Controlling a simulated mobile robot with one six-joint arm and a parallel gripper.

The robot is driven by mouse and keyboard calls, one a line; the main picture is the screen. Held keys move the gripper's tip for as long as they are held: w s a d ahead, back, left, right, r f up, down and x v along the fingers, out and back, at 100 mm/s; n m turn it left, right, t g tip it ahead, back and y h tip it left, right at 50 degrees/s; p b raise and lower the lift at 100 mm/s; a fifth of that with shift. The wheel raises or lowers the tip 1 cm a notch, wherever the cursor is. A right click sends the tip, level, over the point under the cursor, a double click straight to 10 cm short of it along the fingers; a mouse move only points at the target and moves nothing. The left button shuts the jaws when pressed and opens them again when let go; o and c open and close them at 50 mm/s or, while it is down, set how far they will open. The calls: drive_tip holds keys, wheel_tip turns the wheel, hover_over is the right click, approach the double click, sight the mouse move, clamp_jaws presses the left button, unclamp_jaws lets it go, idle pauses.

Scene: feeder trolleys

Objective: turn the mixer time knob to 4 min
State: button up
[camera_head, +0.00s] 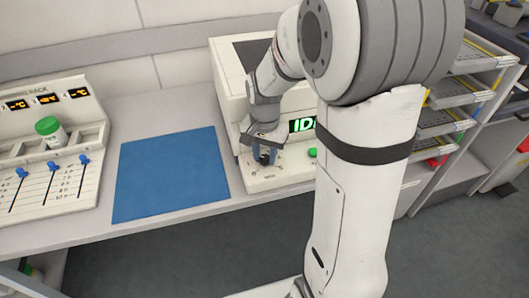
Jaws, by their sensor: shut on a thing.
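The mixer (229,68) is a white box with a dark top at the back middle of the bench, partly hidden behind my arm. Its green display (301,124) reads "ID", with the rest hidden. My gripper (265,157) points down at the left part of the mixer's low front panel (257,184). It is shut on the dark time knob (265,158), which is mostly covered by the fingers. The knob's pointer and the marks around it are too small to read. A green button (312,153) shows to the right of the gripper.
A blue mat (171,172) lies bare on the bench left of the mixer. Farther left is a rack (48,120) with displays, blue sliders and a green-capped jar (50,131). A trolley with trays (460,91) stands at the right.

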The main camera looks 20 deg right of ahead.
sight(265, 157)
idle(0.4)
drive_tip(key=o, duration=1)
drive_tip(key=shift+c, duration=0.2)
drive_tip(key=shift+r, duration=0.1)
wheel_tip(265, 157, up, 8)
drive_tip(key=shift+f+p, duration=0.15)
drive_tip(key=shift+p, duration=0.35)
